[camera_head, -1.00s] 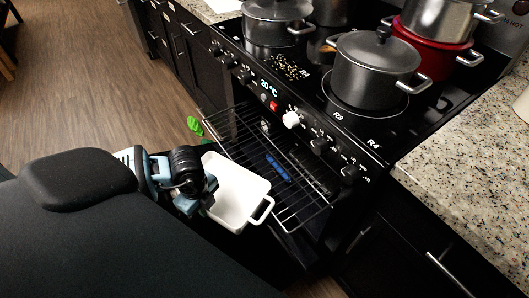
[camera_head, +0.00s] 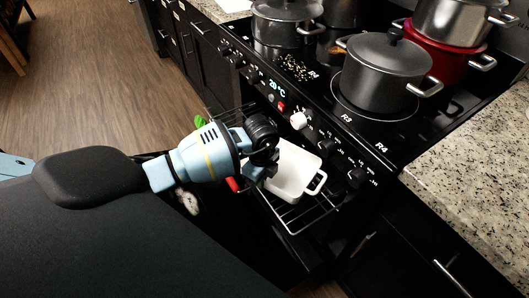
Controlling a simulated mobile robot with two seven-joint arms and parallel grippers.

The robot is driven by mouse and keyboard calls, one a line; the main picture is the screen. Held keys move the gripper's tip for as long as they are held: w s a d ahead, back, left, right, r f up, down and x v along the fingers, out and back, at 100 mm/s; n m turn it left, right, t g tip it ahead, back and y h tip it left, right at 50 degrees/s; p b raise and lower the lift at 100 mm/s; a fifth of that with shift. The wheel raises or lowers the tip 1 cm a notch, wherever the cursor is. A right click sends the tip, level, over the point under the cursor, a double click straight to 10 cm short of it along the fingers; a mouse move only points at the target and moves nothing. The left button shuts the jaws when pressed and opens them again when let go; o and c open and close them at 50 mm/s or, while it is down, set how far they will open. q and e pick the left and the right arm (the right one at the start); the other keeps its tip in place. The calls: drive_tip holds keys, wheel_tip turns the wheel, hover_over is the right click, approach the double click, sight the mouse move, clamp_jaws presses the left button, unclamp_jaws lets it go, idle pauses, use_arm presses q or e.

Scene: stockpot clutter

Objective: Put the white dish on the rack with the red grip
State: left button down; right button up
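The white dish (camera_head: 297,168) is a rectangular pan with a loop handle at its right end. It is over the wire rack (camera_head: 301,217) that extends from the open oven; I cannot tell whether it touches the wires. My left gripper (camera_head: 265,172) is at the dish's left end and appears shut on it; the black wrist hides the fingertips. A small red piece (camera_head: 233,184) shows below my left wrist, perhaps the red grip. My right gripper is not in view.
A green object (camera_head: 200,121) shows left of the rack. Steel pots, including a large lidded pot (camera_head: 385,72), stand on the stove above. The oven's knob panel (camera_head: 299,119) is just behind the dish. A speckled counter (camera_head: 465,165) is at right.

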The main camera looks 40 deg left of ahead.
use_arm(q)
drive_tip(key=shift+w+d, duration=0.25)
drive_tip(key=shift+w, duration=0.3)
wheel_tip(320, 180, down, 3)
drive_tip(key=shift+s+r, duration=0.15)
drive_tip(key=shift+r, duration=0.05)
drive_tip(key=shift+f, duration=0.45)
drive_tip(key=shift+f+b, duration=0.1)
drive_tip(key=shift+b, duration=0.2)
drive_tip(key=c, duration=1.7)
unclamp_jaws()
